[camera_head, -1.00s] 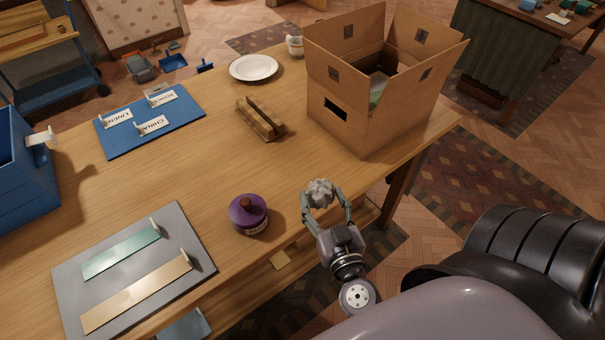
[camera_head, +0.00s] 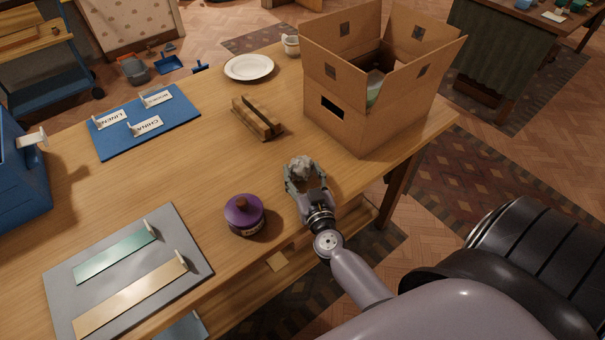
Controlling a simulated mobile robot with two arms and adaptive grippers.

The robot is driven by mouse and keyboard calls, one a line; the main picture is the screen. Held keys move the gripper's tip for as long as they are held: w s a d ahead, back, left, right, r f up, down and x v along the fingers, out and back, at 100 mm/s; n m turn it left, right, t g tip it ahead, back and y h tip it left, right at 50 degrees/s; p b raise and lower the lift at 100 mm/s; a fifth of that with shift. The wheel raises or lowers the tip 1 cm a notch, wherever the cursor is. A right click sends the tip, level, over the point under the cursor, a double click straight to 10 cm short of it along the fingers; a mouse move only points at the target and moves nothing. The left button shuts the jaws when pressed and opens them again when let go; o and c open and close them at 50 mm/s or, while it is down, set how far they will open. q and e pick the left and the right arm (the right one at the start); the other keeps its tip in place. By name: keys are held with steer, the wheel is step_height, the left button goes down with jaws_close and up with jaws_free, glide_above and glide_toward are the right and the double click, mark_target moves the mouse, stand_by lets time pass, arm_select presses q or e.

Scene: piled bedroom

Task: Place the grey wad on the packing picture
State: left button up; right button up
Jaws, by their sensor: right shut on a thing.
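The grey wad (camera_head: 300,165) is a crumpled light-grey lump. My right gripper (camera_head: 302,174) is shut on it, with fingers on both sides, over the table near its front edge. I cannot tell the exact height above the wood. The cardboard box (camera_head: 365,125) stands open behind and to the right. I cannot tell which one is the packing picture. My left gripper is out of view.
A purple lidded jar (camera_head: 244,217) stands left of my right gripper. A wooden slotted holder (camera_head: 257,119), a white plate (camera_head: 249,67) and a white cup (camera_head: 291,45) lie farther back. A blue mat (camera_head: 122,137) with name cards and a grey board (camera_head: 190,218) lie left. The table middle is clear.

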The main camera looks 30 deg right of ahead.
steer(key=shift+w+d+f, duration=0.1)
steer(key=shift+w+f, duration=0.05)
steer(key=shift+w, duration=0.1)
steer(key=shift+f, duration=0.1)
steer(key=o, duration=0.8)
steer(key=shift+o, duration=0.2)
